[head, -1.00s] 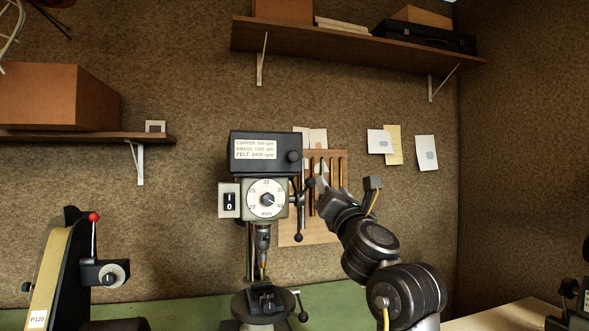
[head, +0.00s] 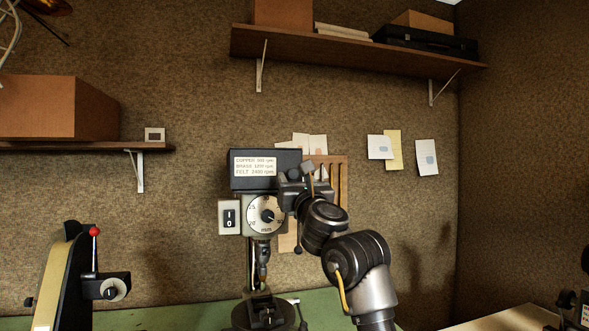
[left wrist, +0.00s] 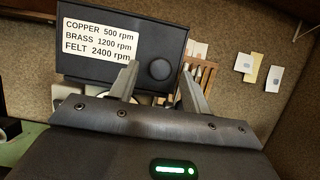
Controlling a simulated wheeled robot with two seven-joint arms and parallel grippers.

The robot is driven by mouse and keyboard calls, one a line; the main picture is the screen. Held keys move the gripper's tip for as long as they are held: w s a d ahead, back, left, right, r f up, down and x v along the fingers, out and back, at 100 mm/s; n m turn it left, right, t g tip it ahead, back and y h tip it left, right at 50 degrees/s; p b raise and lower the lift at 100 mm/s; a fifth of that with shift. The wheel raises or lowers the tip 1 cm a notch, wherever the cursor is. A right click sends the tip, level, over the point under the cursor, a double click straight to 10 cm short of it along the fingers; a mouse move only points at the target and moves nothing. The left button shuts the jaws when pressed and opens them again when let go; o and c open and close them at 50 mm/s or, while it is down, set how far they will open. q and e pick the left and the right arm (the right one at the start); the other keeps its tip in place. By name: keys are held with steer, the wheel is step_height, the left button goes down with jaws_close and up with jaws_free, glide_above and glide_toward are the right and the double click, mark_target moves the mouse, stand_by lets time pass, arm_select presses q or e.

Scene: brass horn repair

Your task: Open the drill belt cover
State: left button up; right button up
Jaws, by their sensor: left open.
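The drill belt cover (head: 242,167) is the dark box on top of the drill press, with a white speed label on its front. It looks closed. Its round black knob (left wrist: 159,69) shows at the label's right in the left wrist view; in the head view my gripper hides it. My left gripper (head: 288,179) is open in front of the cover's right part. In the left wrist view its two fingers stand either side of the knob, with gaps; I cannot tell how deep they reach. My right gripper is not in view.
Below the cover are the depth dial (head: 266,215), the switch (head: 229,217) and the drill table (head: 262,314). A tool rack (head: 339,180) hangs behind my gripper. A belt sander (head: 70,278) stands at the left. Wall shelves (head: 350,42) are above.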

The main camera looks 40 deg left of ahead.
arm_select(q)
steer(key=shift+x, duration=0.8)
jaws_close()
